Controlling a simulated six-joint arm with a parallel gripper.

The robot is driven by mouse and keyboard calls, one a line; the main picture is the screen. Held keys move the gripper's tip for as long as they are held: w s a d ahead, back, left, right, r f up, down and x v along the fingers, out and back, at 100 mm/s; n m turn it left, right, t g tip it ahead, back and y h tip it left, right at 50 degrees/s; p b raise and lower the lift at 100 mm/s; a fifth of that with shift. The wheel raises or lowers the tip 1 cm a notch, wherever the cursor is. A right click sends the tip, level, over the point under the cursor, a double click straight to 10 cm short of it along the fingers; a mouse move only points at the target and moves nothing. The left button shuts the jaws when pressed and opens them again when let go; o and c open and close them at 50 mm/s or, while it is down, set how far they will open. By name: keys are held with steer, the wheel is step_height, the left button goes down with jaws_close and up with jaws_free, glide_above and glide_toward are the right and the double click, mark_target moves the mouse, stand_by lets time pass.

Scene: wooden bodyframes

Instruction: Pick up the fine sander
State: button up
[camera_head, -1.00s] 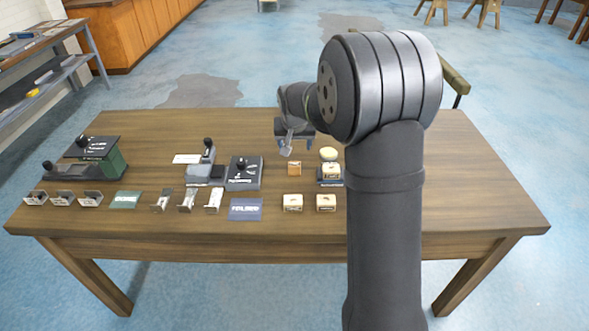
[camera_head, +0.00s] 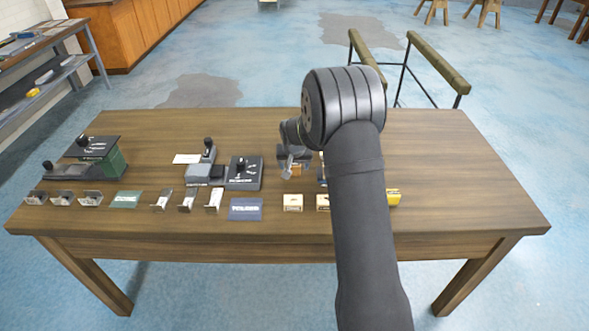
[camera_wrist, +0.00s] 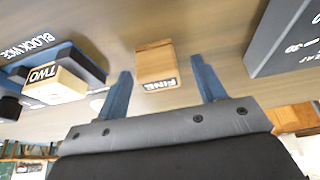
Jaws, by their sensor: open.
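The fine sander is a small wooden block with a "FINE" label; it shows in the wrist view (camera_wrist: 156,68) and in the head view (camera_head: 296,170), near the middle of the table. My gripper (camera_wrist: 166,80) is open, with one blue finger to each side of the block and clear gaps between. In the head view my gripper (camera_head: 293,163) is low over the block and partly covers it.
A block vice (camera_wrist: 70,62) holding a block marked "TWO" (camera_wrist: 50,85) stands close by, left in the wrist view. A dark labelled device (camera_wrist: 290,40) is on the other side. Wooden blocks (camera_head: 293,202) sit nearer the table's (camera_head: 470,190) front edge.

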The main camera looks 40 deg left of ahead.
mark_target(298, 165)
steer(key=shift+w+f, duration=0.1)
steer(key=shift+f, duration=0.2)
steer(key=shift+c, duration=0.4)
steer(key=c, duration=1)
steer(key=shift+o, duration=0.2)
steer(key=shift+r, duration=0.1)
steer(key=shift+a+r, duration=0.1)
steer(key=shift+r, duration=0.4)
steer(key=r, duration=0.1)
steer(key=d+r, duration=0.1)
steer(key=r, duration=0.1)
steer(key=shift+w+d+r, duration=0.15)
steer(key=shift+w+r, duration=0.15)
steer(key=shift+r, duration=0.1)
steer(key=w+d+r, duration=0.4)
steer(key=d+r, duration=0.2)
steer(key=d, duration=0.3)
steer(key=shift+d, duration=0.3)
